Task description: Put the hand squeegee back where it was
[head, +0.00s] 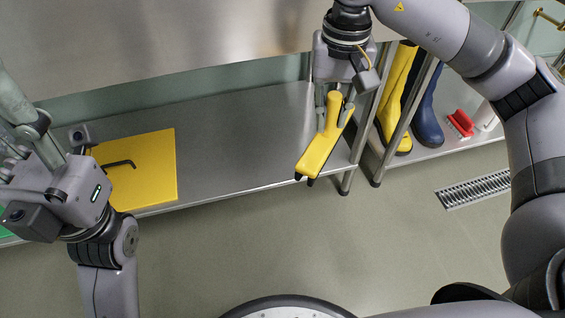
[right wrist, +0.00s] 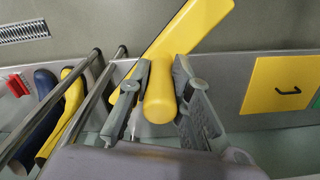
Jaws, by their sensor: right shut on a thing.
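The yellow hand squeegee (head: 321,145) is in my right gripper (head: 335,112), which is shut on its handle. Its wide end with dark tips points down toward the front in the head view, at the right end of the steel shelf. In the right wrist view the round handle end (right wrist: 158,108) sits between the two fingers (right wrist: 160,90), and the wide yellow part extends up to the right. I cannot tell whether the squeegee touches the shelf. My left gripper (head: 22,165) is at the far left, away from the squeegee; its fingers are unclear.
A yellow square panel (head: 155,185) with a black handle (head: 119,164) lies on the left of the steel shelf (head: 235,145). Mid-shelf is clear.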

